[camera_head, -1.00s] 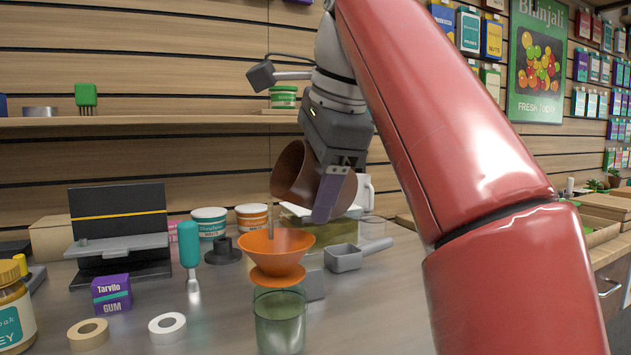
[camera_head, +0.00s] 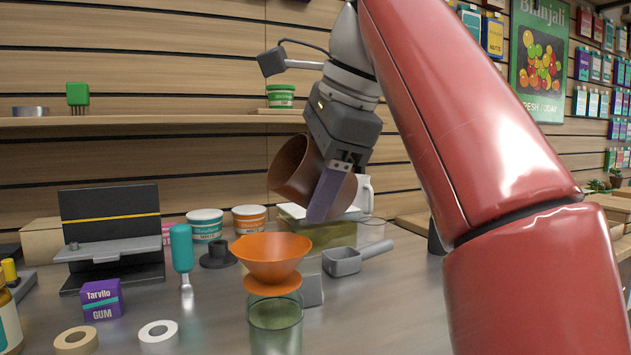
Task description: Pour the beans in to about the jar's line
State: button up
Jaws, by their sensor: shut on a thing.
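My gripper (camera_head: 338,190) is shut on a brown cup (camera_head: 294,167), which it holds tilted above and a little right of an orange funnel (camera_head: 271,262). The cup's mouth faces left and down. The inside of the cup looks dark, and I cannot tell whether beans are in it. The funnel sits in the top of a green-tinted clear jar (camera_head: 275,325) at the front of the counter. No stream shows between cup and funnel. The jar's line and any fill in it cannot be made out.
A grey scoop (camera_head: 345,261) and a glass container (camera_head: 318,235) stand right of the funnel. A teal-handled tool (camera_head: 182,250), a purple gum box (camera_head: 103,298) and two tape rolls (camera_head: 158,332) lie to the left. Tubs (camera_head: 205,224) stand behind.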

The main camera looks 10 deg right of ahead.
jog(key=shift+s+a, duration=0.1)
jog(key=shift+s, duration=0.05)
jog(key=shift+m+y, duration=0.3)
jog(key=shift+y, duration=0.5)
jog(key=shift+s+f+g+y, duration=0.1)
jog(key=shift+g+y, duration=0.5)
jog(key=shift+y, duration=0.2)
jog(key=shift+d+f+m+y+b, duration=0.4)
jog(key=shift+d+f+y, duration=0.15)
jog(key=shift+f+y, duration=0.25)
jog(key=shift+w+d+f+g+y, duration=0.25)
jog(key=shift+f+g+y, duration=0.15)
jog(key=shift+y, duration=0.4)
jog(key=shift+f, duration=0.1)
